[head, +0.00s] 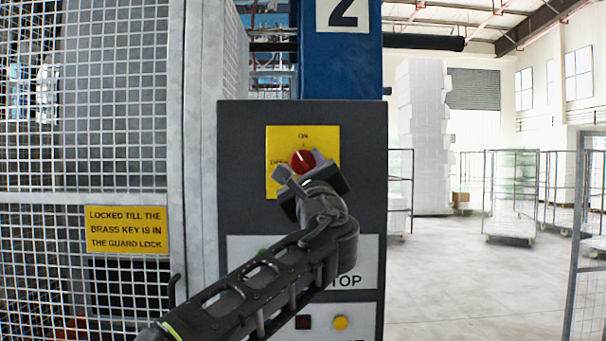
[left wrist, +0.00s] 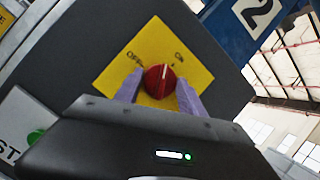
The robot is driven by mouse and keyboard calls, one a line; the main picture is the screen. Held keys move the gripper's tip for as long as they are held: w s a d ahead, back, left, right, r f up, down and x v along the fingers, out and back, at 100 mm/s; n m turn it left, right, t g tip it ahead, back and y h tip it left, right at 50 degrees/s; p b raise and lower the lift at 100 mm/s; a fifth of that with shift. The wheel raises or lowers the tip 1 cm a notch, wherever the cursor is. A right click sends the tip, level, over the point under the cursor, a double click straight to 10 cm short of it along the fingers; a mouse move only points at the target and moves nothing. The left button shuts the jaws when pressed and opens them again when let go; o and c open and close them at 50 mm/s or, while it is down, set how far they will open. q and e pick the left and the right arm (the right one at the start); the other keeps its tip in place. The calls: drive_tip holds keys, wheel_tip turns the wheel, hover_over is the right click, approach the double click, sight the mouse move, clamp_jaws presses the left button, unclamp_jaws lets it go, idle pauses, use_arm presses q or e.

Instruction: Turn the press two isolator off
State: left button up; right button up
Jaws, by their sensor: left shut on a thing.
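The press two isolator is a red rotary knob (head: 303,161) on a yellow plate (head: 327,142) on the dark control box (head: 240,140), under a blue post marked 2 (head: 343,60). The plate is lettered ON at top and OFF at left. In the left wrist view the white mark on the knob (left wrist: 160,80) points towards ON. My left gripper (head: 300,172) is at the knob, and its two purple fingers (left wrist: 158,95) are shut on the knob from either side. My right gripper is in neither view.
A mesh guard (head: 110,100) with a yellow sign (head: 126,229) stands at left. Open floor and cage trolleys (head: 512,190) lie at right.

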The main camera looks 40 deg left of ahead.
use_arm(q)
drive_tip(key=n, duration=0.1)
drive_tip(key=n+g, duration=0.1)
drive_tip(key=shift+w+d+n+y, duration=0.1)
drive_tip(key=shift+d+n+y, duration=0.05)
drive_tip(key=shift+n+y, duration=0.15)
drive_tip(key=n+g, duration=0.2)
drive_tip(key=n, duration=0.1)
drive_tip(key=shift+r+n+y+p, duration=0.15)
drive_tip(key=shift+n+y+p, duration=0.15)
drive_tip(key=shift+n+p, duration=0.1)
drive_tip(key=n+g+p, duration=0.1)
drive_tip(key=n, duration=0.3)
drive_tip(key=shift+r+g+p, duration=0.15)
drive_tip(key=shift+g+p, duration=0.25)
drive_tip(key=shift+n+g+p, duration=0.7)
drive_tip(key=shift+n+p, duration=0.25)
drive_tip(key=shift+n, duration=1.25)
drive_tip(key=shift+h, duration=0.4)
drive_tip(key=o, duration=1.4)
drive_tip(key=shift+c, duration=0.2)
drive_tip(key=shift+d, duration=0.1)
